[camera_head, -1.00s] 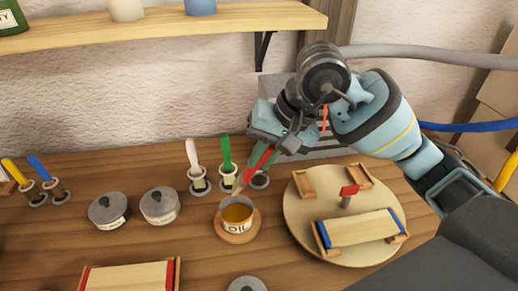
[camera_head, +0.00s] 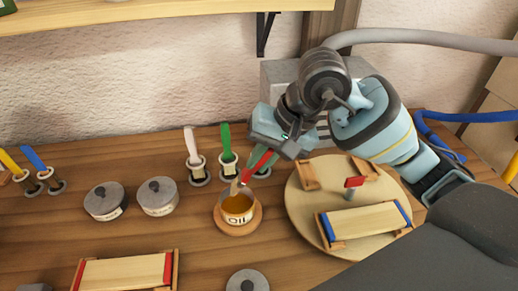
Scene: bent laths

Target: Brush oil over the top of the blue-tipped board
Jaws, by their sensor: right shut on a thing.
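My right gripper (camera_head: 283,140) is shut on the red-handled brush (camera_head: 258,167), above and behind the oil pot. The brush slants down to the left, and its bristle end is at the mouth of the pot marked OIL (camera_head: 237,208). The pot holds amber oil and stands on a round wooden coaster. The blue-tipped board (camera_head: 362,222) lies on the round turntable (camera_head: 300,218) at the right, resting on wooden supports, with blue at both ends. A red-tipped board (camera_head: 123,272) lies at the front left. My left gripper is out of view.
Brushes with white (camera_head: 191,145) and green (camera_head: 226,140) handles stand in holders behind the pot; yellow (camera_head: 12,162) and blue (camera_head: 33,158) ones stand at far left. Lidded grey pots (camera_head: 157,197) stand left of the oil. A red-topped post (camera_head: 354,183) stands on the turntable behind the board.

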